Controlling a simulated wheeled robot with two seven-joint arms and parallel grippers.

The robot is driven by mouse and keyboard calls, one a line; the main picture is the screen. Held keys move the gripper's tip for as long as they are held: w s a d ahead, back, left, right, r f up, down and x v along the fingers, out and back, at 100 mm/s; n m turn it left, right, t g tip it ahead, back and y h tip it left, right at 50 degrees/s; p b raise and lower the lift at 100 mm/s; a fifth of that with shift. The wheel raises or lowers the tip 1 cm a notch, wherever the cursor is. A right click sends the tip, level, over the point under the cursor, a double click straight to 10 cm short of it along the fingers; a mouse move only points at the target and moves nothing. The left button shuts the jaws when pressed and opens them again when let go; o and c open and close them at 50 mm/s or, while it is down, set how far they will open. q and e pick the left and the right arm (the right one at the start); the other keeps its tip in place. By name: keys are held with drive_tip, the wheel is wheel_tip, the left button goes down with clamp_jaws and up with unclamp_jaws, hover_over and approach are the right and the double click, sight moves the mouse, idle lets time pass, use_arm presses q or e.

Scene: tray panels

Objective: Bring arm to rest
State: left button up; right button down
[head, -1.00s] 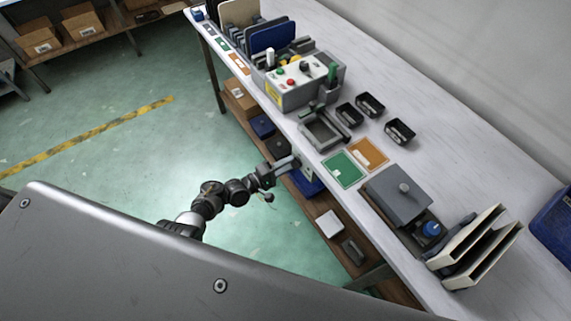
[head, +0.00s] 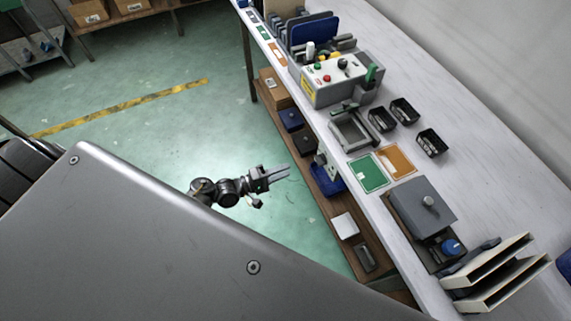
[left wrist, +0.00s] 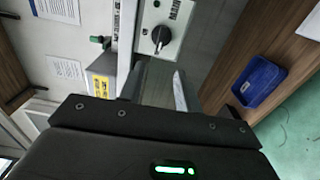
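My left arm reaches over the green floor in the head view, and its left gripper (head: 284,172) is off the long side of the bench (head: 480,170), clear of the bench edge. Its two grey fingers show a narrow gap with nothing seen between them, so it looks open and empty. In the left wrist view the fingers (left wrist: 160,84) point toward a grey panel with a black knob (left wrist: 160,37). My right gripper is not in view.
The bench carries a control box (head: 333,78), black bins (head: 432,143), a green card (head: 368,173), a grey lidded box (head: 421,205) and upright cream panels (head: 500,275). A lower shelf (head: 340,207) holds a blue bin (head: 326,180). Open floor (head: 130,145) lies left of the gripper.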

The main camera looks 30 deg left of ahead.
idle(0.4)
use_arm(q)
drive_tip(key=s+a+f+m+g+y, duration=0.25)
drive_tip(key=s+f+m+y, duration=0.2)
drive_tip(key=f, duration=0.65)
drive_tip(key=s+a+f+m+g+y, duration=0.25)
drive_tip(key=s+f+m, duration=0.2)
drive_tip(key=f, duration=0.65)
drive_tip(key=s+f+m+g+y, duration=0.1)
drive_tip(key=s+f+g, duration=0.3)
drive_tip(key=s, duration=1.1)
drive_tip(key=s+f+m+g+y, duration=0.2)
drive_tip(key=s+f, duration=0.4)
drive_tip(key=s, duration=0.9)
drive_tip(key=shift+a+f+m+g+y, duration=0.2)
drive_tip(key=shift+m+g+y, duration=0.1)
drive_tip(key=shift+g+y, duration=0.55)
drive_tip(key=shift+s, duration=0.15)
